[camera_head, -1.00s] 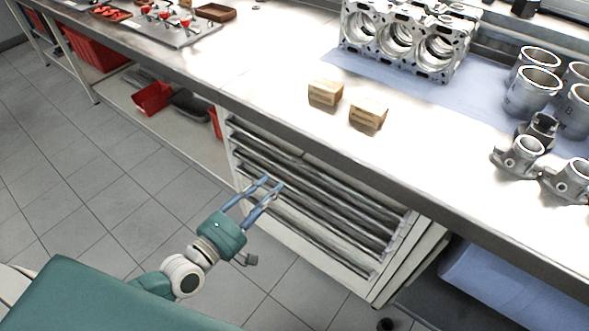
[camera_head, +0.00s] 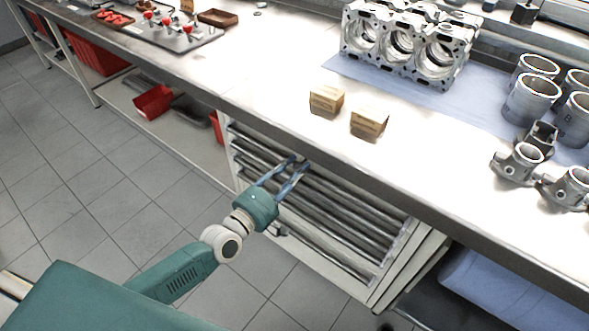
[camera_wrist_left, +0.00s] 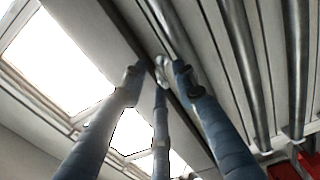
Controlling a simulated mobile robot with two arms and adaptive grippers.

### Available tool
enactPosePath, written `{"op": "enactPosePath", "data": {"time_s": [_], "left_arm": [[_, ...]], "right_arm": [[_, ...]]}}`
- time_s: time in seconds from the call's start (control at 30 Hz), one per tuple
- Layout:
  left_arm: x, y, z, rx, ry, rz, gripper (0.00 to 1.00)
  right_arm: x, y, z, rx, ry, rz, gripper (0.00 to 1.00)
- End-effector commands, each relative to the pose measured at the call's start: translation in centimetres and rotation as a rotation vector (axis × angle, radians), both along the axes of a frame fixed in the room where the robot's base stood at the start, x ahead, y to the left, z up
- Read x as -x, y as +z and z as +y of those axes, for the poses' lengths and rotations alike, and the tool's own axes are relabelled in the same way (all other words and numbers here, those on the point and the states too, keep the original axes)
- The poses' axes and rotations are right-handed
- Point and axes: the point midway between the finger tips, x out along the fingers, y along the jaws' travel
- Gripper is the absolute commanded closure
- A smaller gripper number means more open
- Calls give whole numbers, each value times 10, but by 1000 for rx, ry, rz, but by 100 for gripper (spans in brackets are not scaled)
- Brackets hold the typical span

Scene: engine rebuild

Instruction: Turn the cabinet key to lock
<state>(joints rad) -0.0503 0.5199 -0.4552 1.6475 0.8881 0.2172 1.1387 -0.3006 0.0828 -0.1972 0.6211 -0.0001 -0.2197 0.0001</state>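The drawer cabinet (camera_head: 330,222) stands under the workbench, with several long metal drawer handles across its front. My left gripper (camera_head: 299,164) is at the cabinet's top edge, just below the bench top. In the left wrist view its blue fingers are spread, with gaps between the tips. A small silver piece (camera_wrist_left: 163,70), possibly the key or its lock, shows beside and partly between the fingertips. I cannot tell whether the fingers touch it. The key is not clearly visible in the head view. My right gripper is not in view.
The bench top overhangs the cabinet just above my left gripper. Two small cardboard boxes (camera_head: 326,101) (camera_head: 369,124) stand near the bench edge. An engine block (camera_head: 405,45) and several metal cylinders (camera_head: 531,98) stand behind. The tiled floor (camera_head: 110,200) at left is clear.

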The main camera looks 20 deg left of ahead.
Motion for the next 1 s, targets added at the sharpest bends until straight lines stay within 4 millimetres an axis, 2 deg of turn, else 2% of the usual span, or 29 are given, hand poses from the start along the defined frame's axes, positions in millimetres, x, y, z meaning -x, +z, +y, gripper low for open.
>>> {"op": "enactPosePath", "data": {"time_s": [0.07,0.2,0.67,1.0], "left_arm": [[0,0,0,0,0,0,73],[0,0,0,0,0,0,100],[0,0,0,-47,1,-16,100],[1,1,0,-273,2,-98,100]], "right_arm": [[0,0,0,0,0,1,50],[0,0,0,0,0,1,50],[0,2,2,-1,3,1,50],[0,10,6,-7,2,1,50]]}}
